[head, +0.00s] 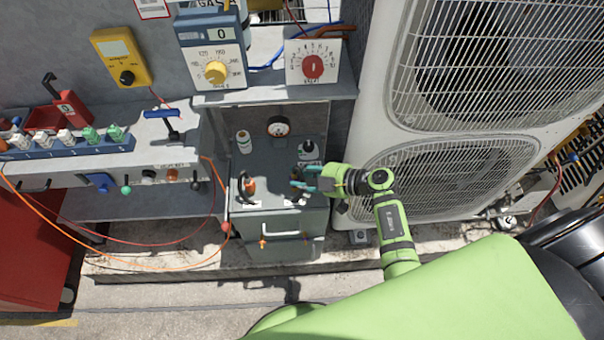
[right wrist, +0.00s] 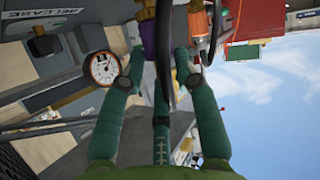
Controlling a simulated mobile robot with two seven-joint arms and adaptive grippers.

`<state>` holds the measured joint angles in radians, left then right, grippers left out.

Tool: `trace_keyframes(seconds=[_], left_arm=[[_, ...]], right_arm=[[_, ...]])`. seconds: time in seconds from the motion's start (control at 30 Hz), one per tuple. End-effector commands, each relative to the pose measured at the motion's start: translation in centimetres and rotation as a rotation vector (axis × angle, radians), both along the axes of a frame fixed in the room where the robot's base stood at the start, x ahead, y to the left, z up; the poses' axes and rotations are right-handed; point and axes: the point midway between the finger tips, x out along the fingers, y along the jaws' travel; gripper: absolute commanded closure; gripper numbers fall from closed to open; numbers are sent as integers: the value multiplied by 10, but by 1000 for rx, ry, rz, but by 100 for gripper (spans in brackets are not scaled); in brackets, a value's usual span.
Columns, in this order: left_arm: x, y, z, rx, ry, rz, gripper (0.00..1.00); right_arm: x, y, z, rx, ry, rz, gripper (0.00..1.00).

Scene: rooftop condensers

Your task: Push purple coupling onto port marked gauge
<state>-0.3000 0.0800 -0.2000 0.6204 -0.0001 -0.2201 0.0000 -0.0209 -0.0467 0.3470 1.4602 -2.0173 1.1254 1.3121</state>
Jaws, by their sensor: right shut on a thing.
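My right gripper (head: 304,181), with green fingers, reaches in from the right over the front right part of the grey unit's top. In the right wrist view its fingers (right wrist: 158,62) close around a purple coupling (right wrist: 148,38) with a brass-coloured part at its end. A black hose curves past the coupling. In the head view the fingers mostly hide the coupling. I cannot read a port marked gauge in either view. My left gripper is not in view.
A round dial (head: 278,127) stands at the back of the grey unit (head: 275,222); it also shows in the right wrist view (right wrist: 104,68). A large condenser (head: 365,85) bounds the right side.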

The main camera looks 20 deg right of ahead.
Motion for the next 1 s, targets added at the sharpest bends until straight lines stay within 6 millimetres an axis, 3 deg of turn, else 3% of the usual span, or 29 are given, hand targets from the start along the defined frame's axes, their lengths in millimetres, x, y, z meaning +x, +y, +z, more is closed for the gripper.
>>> trace_keyframes(seconds=[0.87,0.9,0.97,1.0], left_arm=[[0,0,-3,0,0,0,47],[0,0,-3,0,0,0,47],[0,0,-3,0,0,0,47],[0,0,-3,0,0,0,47]], right_arm=[[0,0,-9,0,0,0,100],[0,0,-9,-1,1,1,61],[0,0,-9,-1,1,1,41],[0,0,-9,-1,1,1,41]])
